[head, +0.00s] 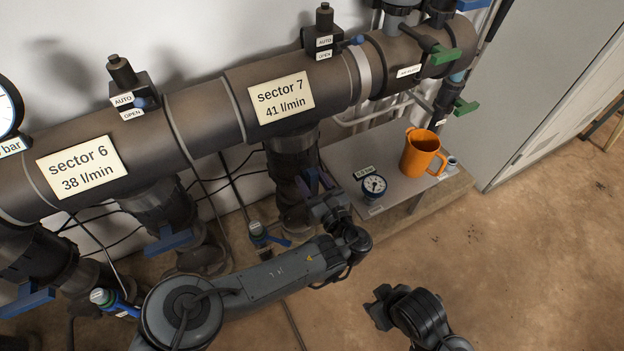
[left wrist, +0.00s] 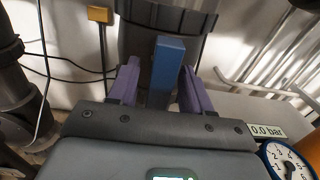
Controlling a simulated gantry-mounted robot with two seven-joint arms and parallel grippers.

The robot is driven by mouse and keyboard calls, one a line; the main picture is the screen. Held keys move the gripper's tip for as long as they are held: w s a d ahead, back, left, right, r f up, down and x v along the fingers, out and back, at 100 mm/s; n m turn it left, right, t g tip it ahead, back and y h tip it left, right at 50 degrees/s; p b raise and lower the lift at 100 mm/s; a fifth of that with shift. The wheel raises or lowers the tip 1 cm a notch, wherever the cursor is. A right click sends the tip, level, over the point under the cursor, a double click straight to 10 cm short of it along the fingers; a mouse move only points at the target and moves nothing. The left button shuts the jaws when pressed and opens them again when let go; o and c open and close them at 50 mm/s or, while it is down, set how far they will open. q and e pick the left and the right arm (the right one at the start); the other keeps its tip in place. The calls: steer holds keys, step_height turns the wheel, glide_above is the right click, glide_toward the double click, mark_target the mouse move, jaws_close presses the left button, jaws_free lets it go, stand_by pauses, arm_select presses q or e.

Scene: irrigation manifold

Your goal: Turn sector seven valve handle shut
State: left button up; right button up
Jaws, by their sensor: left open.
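The sector 7 label (head: 281,98) is on the thick brown pipe, above a dark vertical branch with its valve (head: 292,165). My left gripper (head: 316,182) is at the front of that branch, with its purple fingers apart. In the left wrist view, the blue valve handle (left wrist: 168,62) stands upright between the open fingers (left wrist: 160,88), with a visible gap on its left. Whether it touches the right finger is unclear. In the head view the handle is largely hidden by the gripper. My right gripper (head: 378,306) is low over the floor, away from the valve; its fingers are indistinct.
The sector 6 blue handle (head: 173,241) is to the left. A grey shelf (head: 400,200) to the right holds an orange mug (head: 422,153) and a small gauge (head: 374,186) reading near 0.0 bar. Cables hang behind the branches. The brown floor at right is clear.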

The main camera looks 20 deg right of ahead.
arm_select(q)
steer(key=shift+c, duration=0.5)
jaws_close()
steer(key=shift+n, duration=0.4)
steer(key=n, duration=0.3)
steer(key=shift+s+a+f, duration=0.1)
steer(key=shift+a+f, duration=0.05)
steer(key=shift+a, duration=0.05)
steer(key=n, duration=0.5)
steer(key=shift+a+f, duration=0.15)
steer(key=shift+a, duration=0.05)
steer(key=n, duration=0.1)
steer(key=n+b, duration=0.1)
steer(key=n, duration=0.2)
steer(key=shift+a+f+n, duration=0.1)
steer(key=shift+f+n, duration=0.15)
steer(key=shift+n, duration=0.05)
steer(key=shift+f+n+b, duration=0.2)
steer(key=shift+n+b, duration=0.45)
steer(key=shift+n, duration=1.65)
